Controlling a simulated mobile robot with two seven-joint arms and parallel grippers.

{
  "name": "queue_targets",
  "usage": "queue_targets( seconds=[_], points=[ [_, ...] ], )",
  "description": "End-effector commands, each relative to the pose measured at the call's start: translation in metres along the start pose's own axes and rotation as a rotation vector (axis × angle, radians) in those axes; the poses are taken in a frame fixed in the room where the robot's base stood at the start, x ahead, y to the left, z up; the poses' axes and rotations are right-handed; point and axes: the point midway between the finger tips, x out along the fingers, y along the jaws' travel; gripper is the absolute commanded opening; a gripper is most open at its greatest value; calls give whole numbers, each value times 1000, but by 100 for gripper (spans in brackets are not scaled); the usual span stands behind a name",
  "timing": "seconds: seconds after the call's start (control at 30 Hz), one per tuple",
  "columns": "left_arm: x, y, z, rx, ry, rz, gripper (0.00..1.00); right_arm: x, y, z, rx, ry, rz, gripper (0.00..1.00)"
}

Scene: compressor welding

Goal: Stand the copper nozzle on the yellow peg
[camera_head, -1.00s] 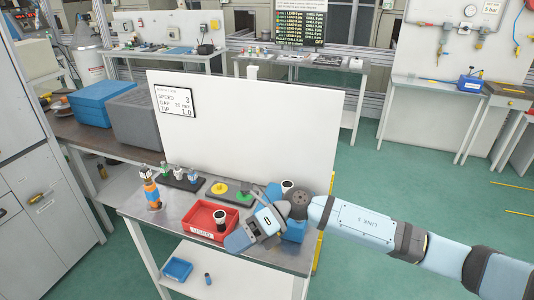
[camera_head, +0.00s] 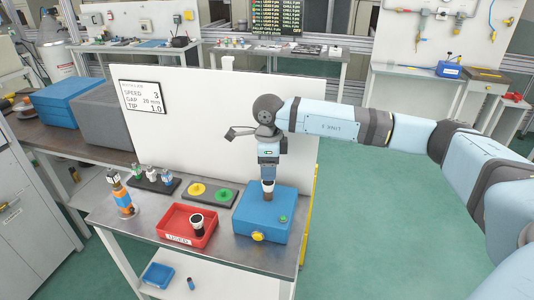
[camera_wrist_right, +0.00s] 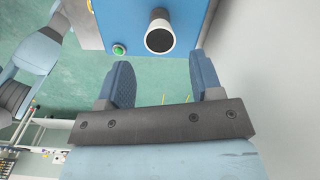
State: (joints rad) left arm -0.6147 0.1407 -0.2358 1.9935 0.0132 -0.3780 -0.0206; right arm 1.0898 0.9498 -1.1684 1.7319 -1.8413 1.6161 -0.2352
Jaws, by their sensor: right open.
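My right gripper (camera_head: 268,178) points down over the blue box (camera_head: 250,215), open around or just above a white-rimmed cup with a brownish lower part (camera_head: 268,193). In the right wrist view this cup (camera_wrist_right: 160,36) stands on the blue box, beyond the open fingertips (camera_wrist_right: 162,68), with nothing between them. A yellow round piece (camera_head: 197,189) sits on a dark plate left of the box; whether it has a peg is too small to tell. I cannot tell surely which piece is the copper nozzle. My left gripper is not in view.
A red tray (camera_head: 176,233) holds a black-and-white cup (camera_head: 197,224). A green round piece (camera_head: 222,194) shares the dark plate. A dark rack with several small parts (camera_head: 152,179) and an orange-blue holder (camera_head: 123,200) stand left. A white panel (camera_head: 220,110) rises behind.

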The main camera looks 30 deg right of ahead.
Motion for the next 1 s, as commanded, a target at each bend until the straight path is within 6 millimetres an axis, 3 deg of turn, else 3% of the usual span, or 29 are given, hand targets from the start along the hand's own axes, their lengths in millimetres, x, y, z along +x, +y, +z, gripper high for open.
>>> queue_targets(
  seconds=[0.3,0.5,0.9,0.93,1.0],
  points=[
    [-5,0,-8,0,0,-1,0,62,1,0,-1,0,3,60],
    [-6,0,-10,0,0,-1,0,86,1,0,-1,0,2,60],
    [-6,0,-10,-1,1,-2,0,94,1,0,-1,-2,1,60],
    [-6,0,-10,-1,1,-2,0,94,1,0,-1,-2,1,57],
    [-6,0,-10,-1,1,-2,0,94,1,0,-1,-2,1,41]
  ],
)
